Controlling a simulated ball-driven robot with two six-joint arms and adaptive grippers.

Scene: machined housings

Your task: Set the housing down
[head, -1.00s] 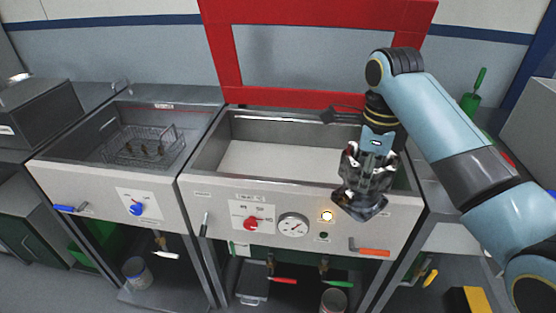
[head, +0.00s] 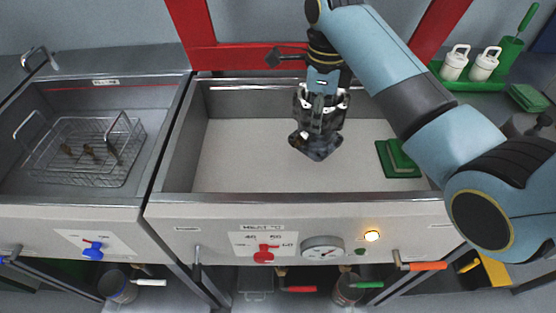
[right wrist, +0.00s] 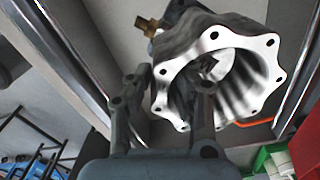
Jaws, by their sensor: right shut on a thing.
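The housing (head: 316,146) is a dark grey machined part hanging below my right gripper (head: 320,112) in the head view. It is over the middle basin (head: 255,150), and I cannot tell how high above the pale floor. In the right wrist view the housing (right wrist: 218,42) shows a scalloped, bright flange with bolt holes, a ribbed bore and a brass fitting. My right gripper (right wrist: 168,105) is shut on its wall, with one finger apparently at the bore. The housing is tilted in that view. My left gripper is not in view.
Green pads (head: 398,158) lie at the basin's right end. A wire basket (head: 85,150) with small brown parts stands in the left basin. White bottles (head: 455,63) stand on a green tray at the back right. The basin floor left of the housing is clear.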

